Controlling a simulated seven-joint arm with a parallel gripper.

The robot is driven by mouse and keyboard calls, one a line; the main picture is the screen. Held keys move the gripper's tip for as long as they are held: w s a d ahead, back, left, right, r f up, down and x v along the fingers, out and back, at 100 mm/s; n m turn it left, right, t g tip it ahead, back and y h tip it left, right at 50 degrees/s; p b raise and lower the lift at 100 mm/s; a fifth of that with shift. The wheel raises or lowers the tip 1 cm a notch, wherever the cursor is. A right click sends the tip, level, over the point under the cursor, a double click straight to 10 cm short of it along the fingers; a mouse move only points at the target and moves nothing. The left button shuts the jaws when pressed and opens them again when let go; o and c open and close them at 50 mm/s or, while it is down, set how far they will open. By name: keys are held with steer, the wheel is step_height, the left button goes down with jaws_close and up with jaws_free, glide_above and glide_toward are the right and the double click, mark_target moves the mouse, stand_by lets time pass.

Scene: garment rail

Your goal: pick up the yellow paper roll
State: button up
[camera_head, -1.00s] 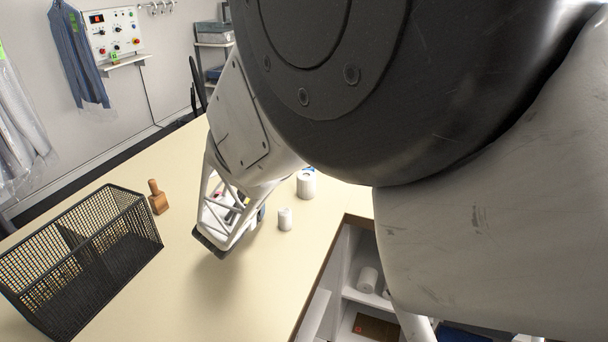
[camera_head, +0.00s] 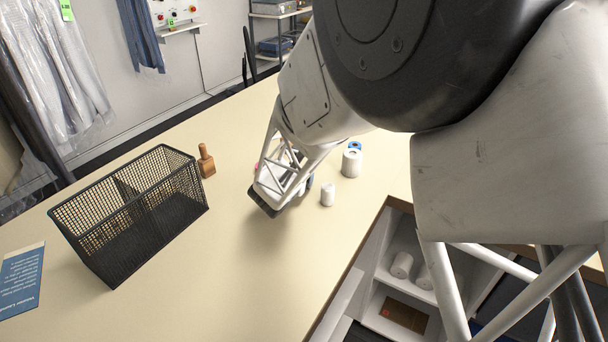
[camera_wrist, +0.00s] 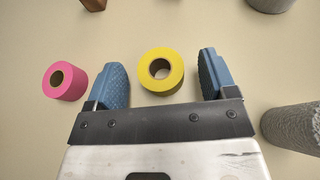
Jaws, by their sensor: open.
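The yellow paper roll (camera_wrist: 176,82) stands on the table in the wrist view, its hollow core facing up. My gripper (camera_wrist: 162,75) is open, with one blue finger on each side of the roll and a gap to both. I cannot tell how far down the fingers reach. In the head view my gripper (camera_head: 283,200) is over the table, and my own arm hides the yellow roll there.
A pink roll (camera_wrist: 77,84) lies just left of my left finger. A black wire basket (camera_head: 183,213) and a wooden-handled block (camera_head: 207,162) are at left. The front table is clear.

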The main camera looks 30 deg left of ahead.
steer(key=shift+w+f, duration=0.15)
steer(key=shift+w, duration=0.1)
stand_by(0.4)
steer(key=c, duration=1)
steer(key=shift+r, duration=5.05)
